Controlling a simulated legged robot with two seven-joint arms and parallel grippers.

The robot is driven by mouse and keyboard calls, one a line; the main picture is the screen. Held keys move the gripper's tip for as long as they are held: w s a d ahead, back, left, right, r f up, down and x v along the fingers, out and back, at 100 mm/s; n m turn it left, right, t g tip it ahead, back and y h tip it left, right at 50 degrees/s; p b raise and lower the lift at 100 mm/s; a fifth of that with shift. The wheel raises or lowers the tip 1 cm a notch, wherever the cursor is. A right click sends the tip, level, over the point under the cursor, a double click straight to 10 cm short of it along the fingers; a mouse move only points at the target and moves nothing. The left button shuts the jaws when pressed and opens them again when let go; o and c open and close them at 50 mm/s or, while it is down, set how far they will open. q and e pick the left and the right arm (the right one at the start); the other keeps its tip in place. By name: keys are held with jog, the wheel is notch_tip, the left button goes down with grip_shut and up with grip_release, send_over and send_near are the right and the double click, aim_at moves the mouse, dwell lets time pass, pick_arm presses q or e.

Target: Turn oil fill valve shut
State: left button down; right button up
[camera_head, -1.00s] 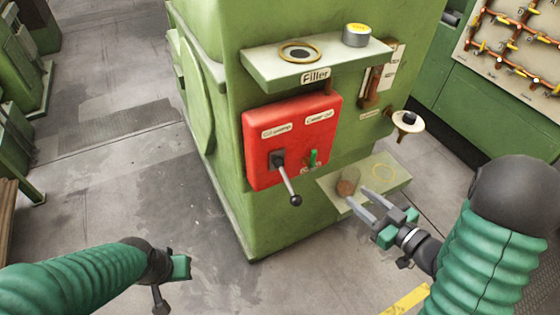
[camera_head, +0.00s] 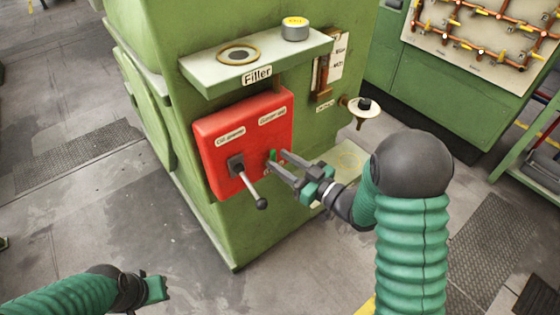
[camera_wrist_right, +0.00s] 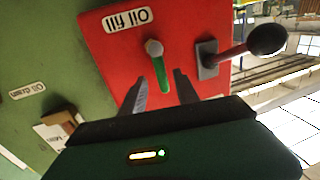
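The oil fill valve is a small green handle (camera_head: 272,155) on the red panel (camera_head: 218,125) of the green machine. In the right wrist view, the handle (camera_wrist_right: 163,78) hangs from a grey round pivot beside an upside-down "Oil fill" label (camera_wrist_right: 130,20). My right gripper (camera_head: 277,161) is open in front of the panel. In the right wrist view its two fingers (camera_wrist_right: 160,90) stand apart on either side of the handle; contact cannot be told. My left gripper (camera_head: 155,288) is low at the left of the head view, away from the machine; its fingers are not clear.
A black-knobbed lever (camera_head: 248,188) sticks out of the panel close left of my right gripper. Above is the "Filler" shelf (camera_head: 215,78) with a yellow-topped tin (camera_head: 295,28). A funnel-like cup (camera_head: 363,108) juts out at right. The floor at left is clear.

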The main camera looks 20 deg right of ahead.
jog(key=shift+w+d, duration=0.1)
jog(key=shift+w, duration=0.2)
jog(key=shift+a, duration=0.45)
jog(key=shift+a+r, duration=0.1)
jog(key=shift+a, duration=0.05)
jog(key=shift+c, duration=1.3)
jog(key=c, duration=0.5)
jog(key=shift+d, duration=0.25)
grip_shut()
jog(key=shift+a+f, duration=0.1)
jog(key=shift+f, duration=0.2)
